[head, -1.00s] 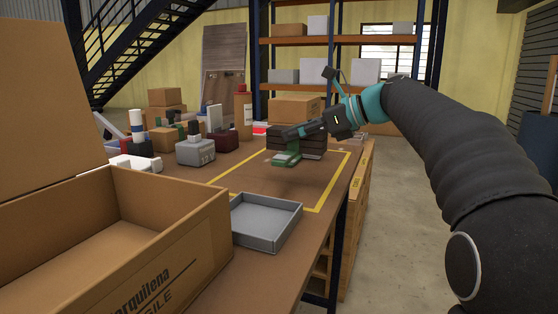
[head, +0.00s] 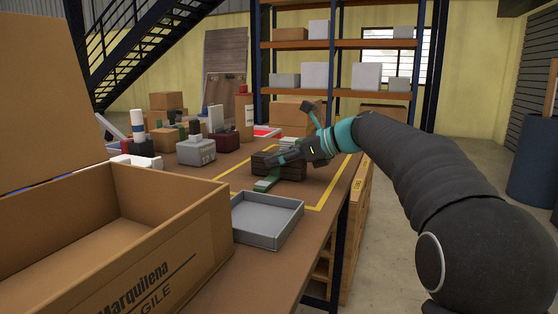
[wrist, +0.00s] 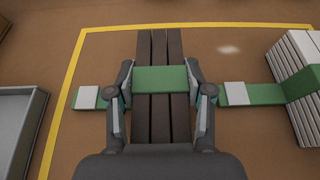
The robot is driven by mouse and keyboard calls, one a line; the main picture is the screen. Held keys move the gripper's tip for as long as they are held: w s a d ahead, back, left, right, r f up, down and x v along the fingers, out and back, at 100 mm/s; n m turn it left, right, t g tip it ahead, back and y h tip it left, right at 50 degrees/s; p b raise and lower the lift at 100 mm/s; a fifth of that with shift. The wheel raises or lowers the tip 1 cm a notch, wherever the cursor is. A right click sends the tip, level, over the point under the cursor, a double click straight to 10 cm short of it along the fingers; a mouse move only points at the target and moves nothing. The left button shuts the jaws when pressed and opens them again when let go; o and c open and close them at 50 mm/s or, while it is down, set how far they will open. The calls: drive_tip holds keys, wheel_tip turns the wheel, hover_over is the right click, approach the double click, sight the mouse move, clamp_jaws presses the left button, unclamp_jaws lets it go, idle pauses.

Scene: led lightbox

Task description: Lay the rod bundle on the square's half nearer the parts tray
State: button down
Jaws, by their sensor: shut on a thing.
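The rod bundle (wrist: 159,125) is several dark brown rods side by side, with a green band across them. My gripper (wrist: 163,95) is shut on it, one finger on each side at the band. In the head view the bundle (head: 291,168) is inside the yellow-outlined square (head: 325,197), low over the table. I cannot tell whether it touches the table. Green strip ends with white pads (wrist: 88,97) show on both sides of the bundle. The grey parts tray (head: 267,222) is in front of the square; its rim shows at the left in the wrist view (wrist: 37,125).
A stack of white bars (wrist: 295,75) with green across it stands right of the bundle in the wrist view. An open cardboard box (head: 150,235) fills the near left. A grey block (head: 196,152) and several bottles stand left of the square. The table's right edge is close.

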drive_tip(key=shift+r, duration=0.1)
drive_tip(key=shift+c, duration=2.2)
unclamp_jaws()
drive_tip(key=shift+d+r, duration=0.1)
drive_tip(key=shift+d, duration=0.1)
drive_tip(key=p+v, duration=0.1)
drive_tip(key=v, duration=1)
drive_tip(key=shift+s+d, duration=0.15)
drive_tip(key=shift+d, duration=0.15)
